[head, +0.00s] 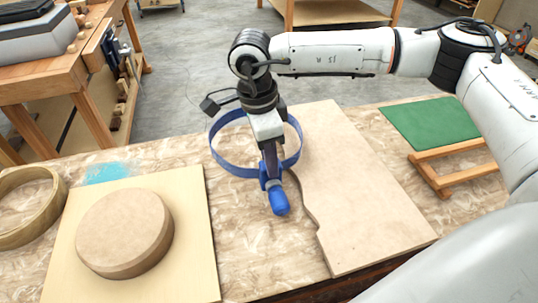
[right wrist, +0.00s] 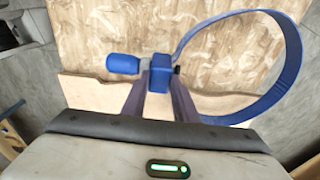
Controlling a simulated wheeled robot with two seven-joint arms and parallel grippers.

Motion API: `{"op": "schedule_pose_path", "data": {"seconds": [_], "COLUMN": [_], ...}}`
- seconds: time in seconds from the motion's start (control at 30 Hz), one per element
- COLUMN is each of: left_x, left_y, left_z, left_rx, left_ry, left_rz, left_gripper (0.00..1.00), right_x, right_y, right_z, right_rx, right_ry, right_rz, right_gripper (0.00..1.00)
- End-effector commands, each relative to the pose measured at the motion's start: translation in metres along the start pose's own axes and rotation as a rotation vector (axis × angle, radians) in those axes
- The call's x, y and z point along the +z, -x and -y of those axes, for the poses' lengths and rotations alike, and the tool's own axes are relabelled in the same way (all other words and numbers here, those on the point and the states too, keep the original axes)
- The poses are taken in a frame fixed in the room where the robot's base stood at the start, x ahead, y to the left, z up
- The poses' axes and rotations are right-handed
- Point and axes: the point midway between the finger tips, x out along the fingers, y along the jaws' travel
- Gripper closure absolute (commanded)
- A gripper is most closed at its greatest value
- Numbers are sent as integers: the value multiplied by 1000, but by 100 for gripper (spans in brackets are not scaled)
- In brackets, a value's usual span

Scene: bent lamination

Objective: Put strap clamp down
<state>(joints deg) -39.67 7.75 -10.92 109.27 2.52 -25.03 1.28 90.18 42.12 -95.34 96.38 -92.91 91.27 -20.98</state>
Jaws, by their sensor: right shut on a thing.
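The strap clamp is a blue strap loop (head: 231,169) with a blue body and a rounded blue handle (head: 279,200). My right gripper (head: 271,168) points down and is shut on the clamp's body, near the middle of the workbench (head: 240,262). In the right wrist view the clamp's blue body (right wrist: 159,78) sits between the fingertips, with the handle (right wrist: 123,64) to the left and the loop (right wrist: 291,62) to the right. The clamp appears to be over the bench and the board's left edge; I cannot tell whether it touches them. My left gripper is not in view.
A round wooden form (head: 124,230) sits on a square board (head: 203,262) at left. A bent wooden ring (head: 56,205) lies at the far left. A flat curved-edge board (head: 362,205) lies right of the clamp.

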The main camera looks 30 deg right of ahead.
Motion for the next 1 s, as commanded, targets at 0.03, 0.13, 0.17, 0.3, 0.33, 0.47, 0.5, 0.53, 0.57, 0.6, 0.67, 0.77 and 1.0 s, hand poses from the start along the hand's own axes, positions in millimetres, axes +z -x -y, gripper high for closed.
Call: {"op": "schedule_pose_path", "data": {"seconds": [0.03, 0.13, 0.17, 0.3, 0.33, 0.47, 0.5, 0.53, 0.57, 0.6, 0.67, 0.77, 1.0], "left_x": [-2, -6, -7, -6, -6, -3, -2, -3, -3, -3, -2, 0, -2], "left_y": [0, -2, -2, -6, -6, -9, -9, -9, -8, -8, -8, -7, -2], "left_z": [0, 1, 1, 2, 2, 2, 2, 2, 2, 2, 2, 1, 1], "left_rx": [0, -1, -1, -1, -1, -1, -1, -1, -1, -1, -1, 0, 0], "left_ry": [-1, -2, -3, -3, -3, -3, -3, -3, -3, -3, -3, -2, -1], "left_rz": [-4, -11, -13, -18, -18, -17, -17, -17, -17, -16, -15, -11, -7], "left_gripper": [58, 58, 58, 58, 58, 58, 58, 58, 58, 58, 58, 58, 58], "right_x": [0, 0, 0, 1, 1, 1, 2, 1, 1, 1, 1, 1, 0], "right_y": [1, 1, 1, -3, -4, -8, -9, -9, -8, -8, -8, -8, -2], "right_z": [1, 1, 1, 1, 1, 1, 1, 0, 0, 0, 0, 0, 1], "right_rx": [-3, -3, -3, -2, -3, -2, -2, -1, -1, -1, -1, -1, -2], "right_ry": [-1, 0, 0, 0, 0, 0, 0, 0, 0, 0, 0, 0, 0], "right_rz": [2, 2, 2, 1, 1, 1, 1, 0, 0, 0, 0, 0, 0], "right_gripper": [93, 93, 93, 93, 93, 93, 93, 70, 65, 58, 55, 55, 55]}}
